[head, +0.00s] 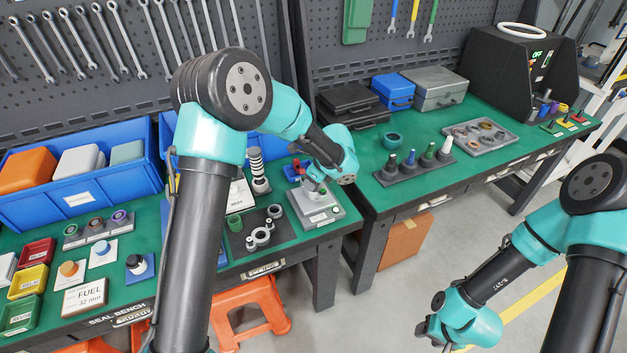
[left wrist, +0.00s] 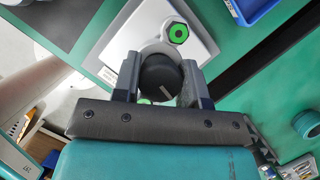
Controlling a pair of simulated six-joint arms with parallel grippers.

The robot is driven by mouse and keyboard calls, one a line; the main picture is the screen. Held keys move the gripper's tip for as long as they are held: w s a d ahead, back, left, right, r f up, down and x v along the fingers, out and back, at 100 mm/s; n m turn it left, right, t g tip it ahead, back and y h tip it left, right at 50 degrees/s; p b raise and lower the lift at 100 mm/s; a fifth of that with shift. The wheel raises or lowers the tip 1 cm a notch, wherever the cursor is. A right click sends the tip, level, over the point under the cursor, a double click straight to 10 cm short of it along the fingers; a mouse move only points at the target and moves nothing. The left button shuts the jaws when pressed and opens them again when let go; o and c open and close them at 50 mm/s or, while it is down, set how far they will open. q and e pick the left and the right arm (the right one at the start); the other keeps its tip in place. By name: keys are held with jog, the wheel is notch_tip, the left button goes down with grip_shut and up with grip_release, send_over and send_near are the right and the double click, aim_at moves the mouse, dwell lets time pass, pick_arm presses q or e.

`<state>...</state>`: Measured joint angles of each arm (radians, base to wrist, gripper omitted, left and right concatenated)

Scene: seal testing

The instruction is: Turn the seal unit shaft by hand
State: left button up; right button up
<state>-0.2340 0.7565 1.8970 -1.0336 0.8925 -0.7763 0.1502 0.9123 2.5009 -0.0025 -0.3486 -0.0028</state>
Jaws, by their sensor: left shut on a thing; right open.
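The seal unit (head: 322,215) is a grey box-like fixture at the front right of the left green bench. In the left wrist view its pale housing (left wrist: 118,52) has a green hexagonal mark. Its shaft end (left wrist: 160,80) is a round black knob with a light line across it. My left gripper (left wrist: 160,88) is shut on this knob, one finger on each side. In the head view the left gripper (head: 316,186) is over the unit, its fingers partly hidden by my wrist. My right gripper (head: 432,332) hangs over the floor at lower right, open and away from the benches.
A dark plate with ring parts (head: 258,232) lies just left of the unit. A striped black-and-white column (head: 257,170) stands behind it. Blue bins (head: 78,200) line the back left. The right bench holds a peg rack (head: 414,166), cases and a black machine (head: 512,70).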

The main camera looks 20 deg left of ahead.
pick_arm(q)
jog(key=shift+m+t+h, duration=0.3)
jog(key=shift+m+t, duration=0.1)
jog(key=shift+m, duration=1.4)
jog(key=shift+t, duration=0.3)
jog(key=o, duration=0.9)
jog(key=v, duration=1.7)
jog(key=shift+w+r, duration=0.1)
jog(key=shift+r, duration=0.15)
jog(key=shift+f, duration=0.1)
